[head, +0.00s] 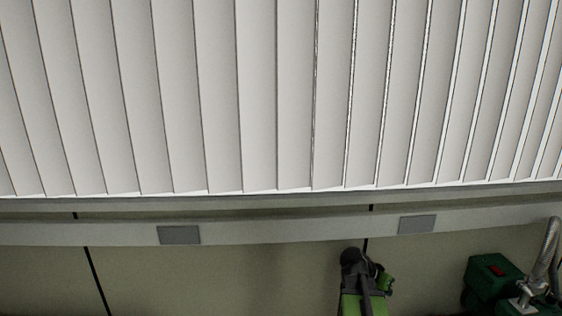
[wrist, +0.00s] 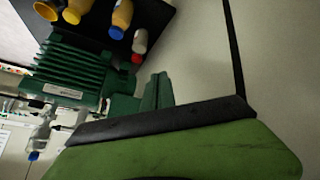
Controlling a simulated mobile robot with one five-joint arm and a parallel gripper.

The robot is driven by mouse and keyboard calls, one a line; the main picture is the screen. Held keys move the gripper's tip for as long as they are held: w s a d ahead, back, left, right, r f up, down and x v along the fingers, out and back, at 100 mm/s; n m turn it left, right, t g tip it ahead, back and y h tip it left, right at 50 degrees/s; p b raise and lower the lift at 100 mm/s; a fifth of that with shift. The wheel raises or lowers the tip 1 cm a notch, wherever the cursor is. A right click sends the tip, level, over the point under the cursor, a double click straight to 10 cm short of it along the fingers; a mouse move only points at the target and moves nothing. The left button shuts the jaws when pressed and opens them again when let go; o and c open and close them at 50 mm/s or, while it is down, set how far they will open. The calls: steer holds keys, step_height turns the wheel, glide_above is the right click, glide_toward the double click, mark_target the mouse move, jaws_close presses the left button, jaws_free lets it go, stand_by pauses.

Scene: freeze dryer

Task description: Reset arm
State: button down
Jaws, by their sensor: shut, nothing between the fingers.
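In the head view, my arm, green and black, rises at the bottom edge, right of the middle. Its dark upper end, with my gripper (head: 354,262), stands in front of the wall and touches nothing that I can see. In the wrist view, a large green and black part of my gripper (wrist: 165,125) fills the lower part of the picture. The gripper is shut and empty. The fingertips do not show clearly in either view.
A green machine (head: 488,278) with a metal pipe (head: 544,258) stands at the right. White blinds (head: 220,90) hang above a grey rail (head: 290,229).

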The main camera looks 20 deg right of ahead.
steer(key=w+a+f+n+y+b, duration=0.25)
steer(key=a+f, duration=0.25)
steer(key=a, duration=0.6)
steer(key=w+a+f+n+y+b, duration=0.2)
steer(key=a+f+n, duration=0.3)
steer(key=a, duration=0.6)
steer(key=s+a+f+n+y+b, duration=0.1)
steer(key=a+f+n+y, duration=0.1)
steer(key=a, duration=0.7)
steer(key=s+a+f+n+y+b, duration=0.1)
steer(key=a+f+n+b, duration=0.1)
steer(key=a, duration=0.7)
steer(key=shift+a+f+n+y+b, duration=0.3)
steer(key=shift+a+f+n+y, duration=0.1)
steer(key=shift+f+n, duration=0.25)
